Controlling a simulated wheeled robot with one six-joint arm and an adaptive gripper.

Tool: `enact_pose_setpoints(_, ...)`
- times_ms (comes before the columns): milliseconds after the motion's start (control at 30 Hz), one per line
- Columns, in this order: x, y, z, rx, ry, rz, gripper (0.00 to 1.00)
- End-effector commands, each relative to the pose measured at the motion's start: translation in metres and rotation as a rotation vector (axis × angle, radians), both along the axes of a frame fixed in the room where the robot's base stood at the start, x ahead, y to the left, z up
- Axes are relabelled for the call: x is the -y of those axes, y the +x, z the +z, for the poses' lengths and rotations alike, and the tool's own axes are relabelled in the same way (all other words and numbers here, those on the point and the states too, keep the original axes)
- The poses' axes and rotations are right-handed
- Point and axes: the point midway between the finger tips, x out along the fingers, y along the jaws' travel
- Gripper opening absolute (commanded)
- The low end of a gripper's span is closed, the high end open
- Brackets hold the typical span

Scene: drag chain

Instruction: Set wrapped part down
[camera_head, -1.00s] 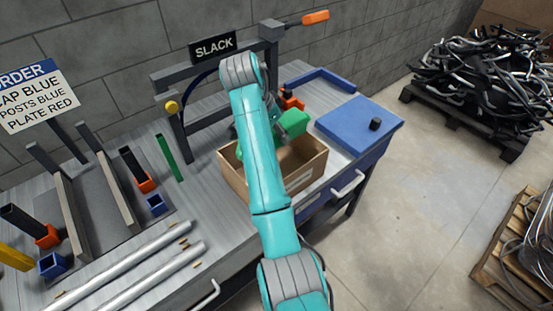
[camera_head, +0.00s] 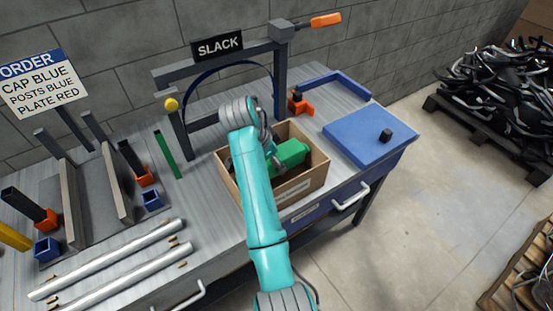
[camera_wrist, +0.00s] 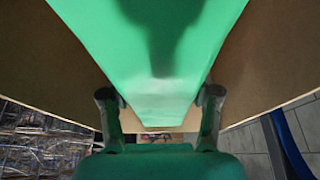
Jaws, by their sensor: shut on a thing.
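The green wrapped part (camera_head: 291,152) is at the open cardboard box (camera_head: 292,188), largely within its rim in the head view. My gripper (camera_wrist: 160,96) is shut on the part, with one finger against each side. In the wrist view the green part (camera_wrist: 155,50) fills the upper middle, and brown cardboard (camera_wrist: 262,65) shows on both sides. My arm hides part of the box and of the gripper in the head view. I cannot tell whether the part touches the box floor.
A blue plate (camera_head: 365,137) with a small black block (camera_head: 386,135) lies right of the box. The grey frame with the SLACK sign (camera_head: 218,47) stands behind. Silver rods (camera_head: 110,262) lie at front left. Bare bench shows left of the box.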

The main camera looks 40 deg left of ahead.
Motion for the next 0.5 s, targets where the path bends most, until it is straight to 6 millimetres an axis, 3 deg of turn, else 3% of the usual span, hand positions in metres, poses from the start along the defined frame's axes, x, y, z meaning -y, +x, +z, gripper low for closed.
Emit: enact_pose_setpoints(500,0.000,0.000,-0.011,0.000,0.001,0.000,0.09)
